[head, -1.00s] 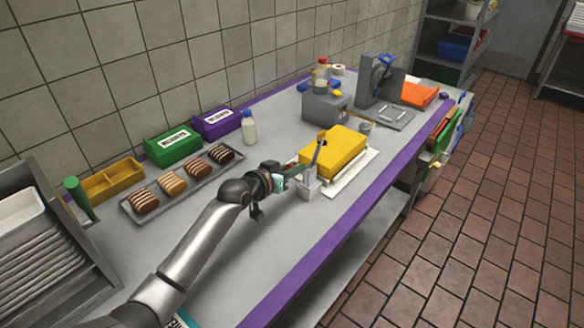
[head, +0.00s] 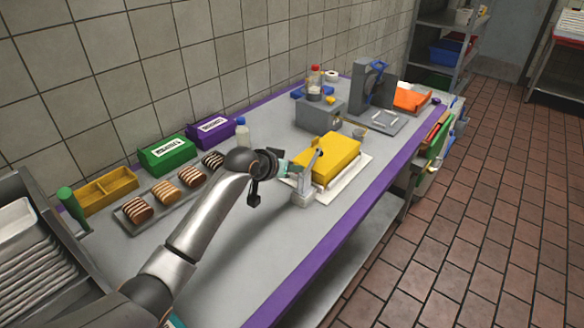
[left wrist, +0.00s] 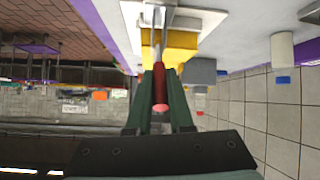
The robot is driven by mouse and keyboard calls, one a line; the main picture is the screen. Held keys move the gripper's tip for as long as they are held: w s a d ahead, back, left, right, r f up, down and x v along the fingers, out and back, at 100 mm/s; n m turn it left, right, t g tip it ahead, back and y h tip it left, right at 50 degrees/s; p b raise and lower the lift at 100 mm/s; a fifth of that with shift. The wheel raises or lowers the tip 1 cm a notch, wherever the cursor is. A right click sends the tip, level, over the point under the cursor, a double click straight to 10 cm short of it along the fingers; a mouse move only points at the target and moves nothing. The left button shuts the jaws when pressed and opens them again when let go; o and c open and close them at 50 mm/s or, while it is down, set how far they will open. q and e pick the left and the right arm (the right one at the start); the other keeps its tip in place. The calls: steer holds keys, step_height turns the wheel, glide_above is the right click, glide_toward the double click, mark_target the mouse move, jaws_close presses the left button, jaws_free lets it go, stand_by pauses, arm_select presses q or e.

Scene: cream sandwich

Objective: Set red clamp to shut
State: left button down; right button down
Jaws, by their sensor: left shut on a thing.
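The clamp stands on the table's near side as a light grey base (head: 302,199) with an upright metal part, right beside the yellow block (head: 340,150). Its red handle (left wrist: 160,85) shows in the left wrist view, lying lengthwise between the dark green fingers. My left gripper (head: 287,169) is shut on this red handle, just left of the upright part. In the head view the fingers and wrist mostly hide the handle. The yellow block lies on a white board (head: 345,186) and also shows in the left wrist view (left wrist: 182,42). My right gripper is not in view.
A tray (head: 160,218) of striped cream sandwiches lies left of my arm, with green (head: 168,155) and purple (head: 211,131) boxes behind. A white bottle (head: 243,132) stands behind my wrist. A grey machine (head: 372,88) stands at the far end. The table's purple front edge is clear.

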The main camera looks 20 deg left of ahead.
arm_select(q)
steer(key=c, duration=0.8)
jaws_free()
steer(key=shift+s+r, duration=0.1)
steer(key=v, duration=1.2)
steer(key=shift+s+r+b, duration=0.1)
steer(key=shift+s+b, duration=0.05)
steer(key=shift+b, duration=0.2)
steer(key=shift+c, duration=0.2)
